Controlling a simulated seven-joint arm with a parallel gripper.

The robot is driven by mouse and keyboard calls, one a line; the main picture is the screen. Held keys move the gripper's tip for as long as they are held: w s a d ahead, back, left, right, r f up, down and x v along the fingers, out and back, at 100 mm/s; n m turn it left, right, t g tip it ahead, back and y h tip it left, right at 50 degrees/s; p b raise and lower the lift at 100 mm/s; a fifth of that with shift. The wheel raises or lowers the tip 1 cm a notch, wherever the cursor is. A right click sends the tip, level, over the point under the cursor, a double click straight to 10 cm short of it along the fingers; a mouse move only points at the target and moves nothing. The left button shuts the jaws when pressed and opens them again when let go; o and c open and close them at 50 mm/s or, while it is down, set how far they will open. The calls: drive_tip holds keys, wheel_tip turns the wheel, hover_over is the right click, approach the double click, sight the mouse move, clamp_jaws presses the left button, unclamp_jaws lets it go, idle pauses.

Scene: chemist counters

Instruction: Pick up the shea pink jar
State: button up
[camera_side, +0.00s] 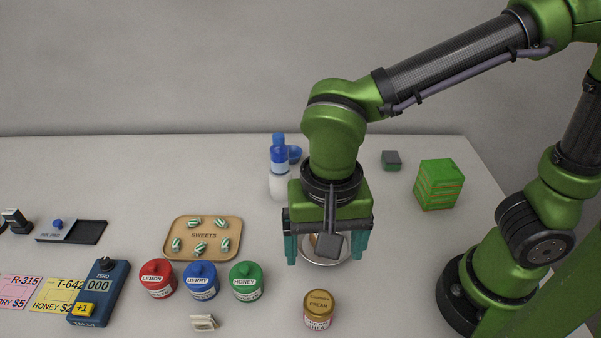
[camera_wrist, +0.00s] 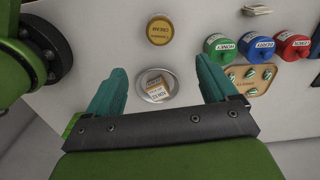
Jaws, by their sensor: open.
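The shea jar (camera_side: 319,313) has a gold lid marked cream and a pale label with reddish lettering. It stands upright at the front of the counter, apart from my gripper. In the wrist view its gold lid (camera_wrist: 160,29) shows at top centre, beyond my fingertips. My gripper (camera_side: 327,252) points down with teal fingers spread wide, behind the jar in the side view. In the wrist view my gripper (camera_wrist: 161,72) is open, with a round metal dish (camera_wrist: 143,91) below and between the fingers. A small labelled brown item (camera_wrist: 158,88) lies in the dish. Nothing is held.
Counter around the jar is clear.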

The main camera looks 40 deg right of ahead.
sight(319, 302)
drive_tip(key=shift+m, duration=0.7)
wheel_tip(319, 302, down, 12)
drive_tip(key=shift+s+d+r, duration=0.1)
drive_tip(key=shift+r, duration=0.15)
drive_tip(key=shift+s+a+f, duration=0.1)
drive_tip(key=shift+a+f, duration=0.1)
drive_tip(key=shift+f, duration=1.15)
drive_tip(key=shift+a+f, duration=0.2)
drive_tip(key=shift+f, duration=1.1)
drive_tip(key=c, duration=1.1)
drive_tip(key=shift+r, duration=0.1)
drive_tip(key=shift+c, duration=0.2)
